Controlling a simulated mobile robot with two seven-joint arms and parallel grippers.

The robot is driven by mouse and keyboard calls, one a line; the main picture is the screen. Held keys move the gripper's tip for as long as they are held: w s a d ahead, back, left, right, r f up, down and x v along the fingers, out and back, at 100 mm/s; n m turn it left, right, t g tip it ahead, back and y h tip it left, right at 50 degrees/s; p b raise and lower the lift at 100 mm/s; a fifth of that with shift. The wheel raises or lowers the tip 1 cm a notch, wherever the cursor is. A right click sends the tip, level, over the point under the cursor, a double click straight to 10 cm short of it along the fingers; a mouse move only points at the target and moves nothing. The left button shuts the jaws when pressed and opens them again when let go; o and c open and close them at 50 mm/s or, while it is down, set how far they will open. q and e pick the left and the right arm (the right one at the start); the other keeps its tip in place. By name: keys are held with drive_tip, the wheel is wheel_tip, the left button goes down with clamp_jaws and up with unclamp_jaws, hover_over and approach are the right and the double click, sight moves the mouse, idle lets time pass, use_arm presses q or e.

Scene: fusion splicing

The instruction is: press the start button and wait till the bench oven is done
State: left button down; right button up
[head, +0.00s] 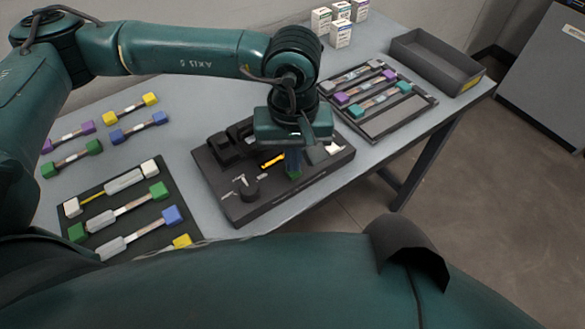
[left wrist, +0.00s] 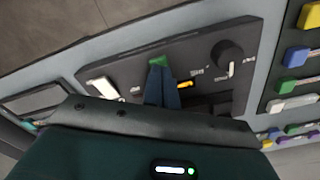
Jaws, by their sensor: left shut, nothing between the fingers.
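The dark splicing station (head: 235,205) with the bench oven lies in the middle of the table. In the left wrist view the green button (left wrist: 158,61) is at the tips of the closed fingers (left wrist: 158,78). The fingertips look to be on or just above it; I cannot tell whether it is pressed down. My left gripper is shut and empty. A yellow piece (head: 272,160) lies on the station beside the gripper. My right gripper is not in view.
A dark mat (head: 83,196) with several capped splice pieces lies at the left. More pieces lie behind it. A tray (head: 398,119) with pieces, an empty grey bin (head: 436,62) and small white boxes (head: 341,34) stand at the right and back.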

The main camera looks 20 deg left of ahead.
use_arm(q)
drive_tip(key=shift+f+b, duration=0.55)
drive_tip(key=shift+r, duration=0.1)
drive_tip(key=shift+r+p, duration=1.55)
drive_tip(key=shift+r, duration=1.45)
